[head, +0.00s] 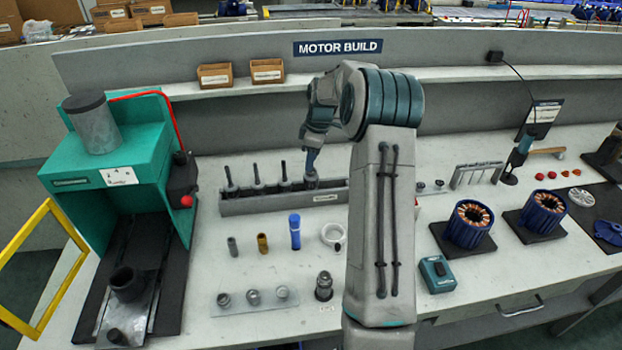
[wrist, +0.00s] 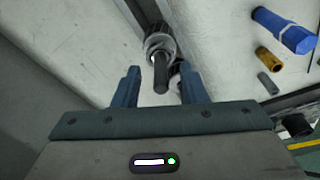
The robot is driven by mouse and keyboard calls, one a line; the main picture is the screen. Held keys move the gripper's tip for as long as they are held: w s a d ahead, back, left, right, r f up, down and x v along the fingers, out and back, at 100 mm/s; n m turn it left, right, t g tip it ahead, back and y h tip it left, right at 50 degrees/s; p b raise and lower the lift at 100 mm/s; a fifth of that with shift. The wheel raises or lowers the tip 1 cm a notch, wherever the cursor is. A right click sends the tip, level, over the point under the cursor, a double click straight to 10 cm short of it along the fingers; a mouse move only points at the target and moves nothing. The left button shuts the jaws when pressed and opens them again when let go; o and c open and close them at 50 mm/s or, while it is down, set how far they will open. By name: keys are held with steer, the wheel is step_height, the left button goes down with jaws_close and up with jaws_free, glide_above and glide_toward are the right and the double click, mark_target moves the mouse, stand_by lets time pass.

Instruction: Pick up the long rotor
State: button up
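Several grey rotors with dark upright shafts stand in a row in a long grey rack (head: 262,207) in the head view. The rotor (head: 311,181) at the row's right end is under my gripper (head: 312,160), partly hidden by it. In the wrist view a rotor (wrist: 160,50) with a dark shaft shows between the two fingers of my gripper (wrist: 157,86), which are apart with a gap on both sides of the shaft. A second rotor shows partly behind the right finger. I cannot tell surely which rotor is the long one.
A green press (head: 115,150) with a yellow frame stands at the left. A blue cylinder (head: 295,231) and a brass sleeve (head: 262,243) stand in front of the rack. Two stators (head: 468,226) are at the right. My arm hides the bench's middle.

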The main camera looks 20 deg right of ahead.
steer(key=shift+w+a+f, duration=0.1)
steer(key=shift+a+f, duration=0.1)
steer(key=shift+f, duration=0.5)
jaws_close()
steer(key=shift+r, duration=0.1)
steer(key=shift+r, duration=0.5)
steer(key=r, duration=0.2)
steer(key=r+b, duration=0.1)
steer(key=shift+d+r, duration=0.15)
steer(key=shift+d, duration=0.15)
steer(key=s+d+r+b, duration=0.1)
steer(key=s+d+r, duration=0.5)
steer(key=s+d, duration=0.1)
steer(key=shift+s+d+r+b, duration=0.35)
steer(key=shift+d, duration=0.35)
steer(key=shift+r, duration=0.1)
